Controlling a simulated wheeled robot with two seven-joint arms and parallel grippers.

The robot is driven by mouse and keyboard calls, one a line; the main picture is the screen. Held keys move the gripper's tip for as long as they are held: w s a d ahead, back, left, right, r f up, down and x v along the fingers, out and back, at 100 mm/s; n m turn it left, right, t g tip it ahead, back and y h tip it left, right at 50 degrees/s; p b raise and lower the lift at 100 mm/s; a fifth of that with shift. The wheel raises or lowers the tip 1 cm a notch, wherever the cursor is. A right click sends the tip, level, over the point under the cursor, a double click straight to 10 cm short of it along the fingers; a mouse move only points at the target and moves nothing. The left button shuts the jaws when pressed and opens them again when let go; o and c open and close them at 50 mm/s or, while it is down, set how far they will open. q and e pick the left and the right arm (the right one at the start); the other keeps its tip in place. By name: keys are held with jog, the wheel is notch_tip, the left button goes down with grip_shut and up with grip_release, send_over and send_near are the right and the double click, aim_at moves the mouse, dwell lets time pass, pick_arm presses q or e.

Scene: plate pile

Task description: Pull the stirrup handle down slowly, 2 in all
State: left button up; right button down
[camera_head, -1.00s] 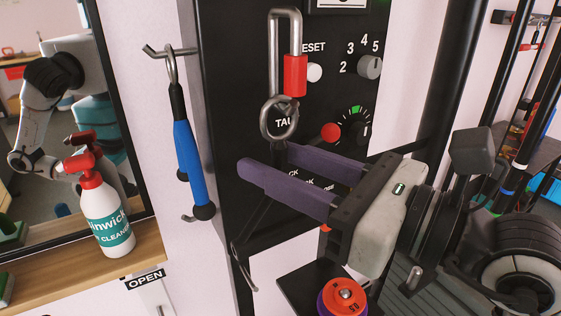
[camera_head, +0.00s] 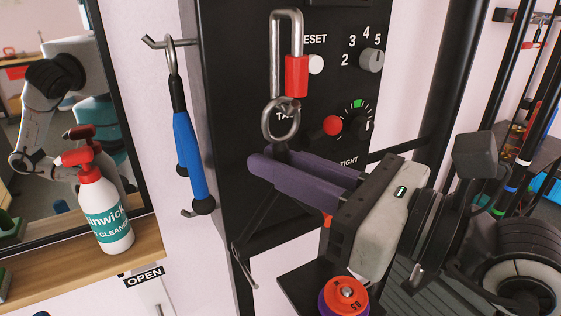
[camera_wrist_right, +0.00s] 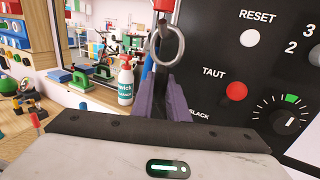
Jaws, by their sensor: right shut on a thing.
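The stirrup handle (camera_head: 281,149) hangs below a steel ring (camera_head: 281,121) on a red-sleeved carabiner, in front of the black panel. Only its dark top shows; my fingers hide most of the rest. My right gripper (camera_head: 272,166), with purple fingers, is shut on the handle just under the ring. In the right wrist view, the fingers (camera_wrist_right: 164,103) close around a dark part below the ring (camera_wrist_right: 165,44). My left gripper is not in view.
The panel has a red lamp (camera_head: 332,125), a white reset button (camera_head: 316,64) and a dial (camera_head: 357,125). A blue-gripped handle (camera_head: 188,155) hangs on a hook at the left. A spray bottle (camera_head: 104,218) stands on a wooden shelf. Orange and purple weights (camera_head: 345,294) sit below my gripper.

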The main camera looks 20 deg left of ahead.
aim_at(281, 226)
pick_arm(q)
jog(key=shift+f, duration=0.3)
pick_arm(e)
jog(key=shift+f, duration=0.7)
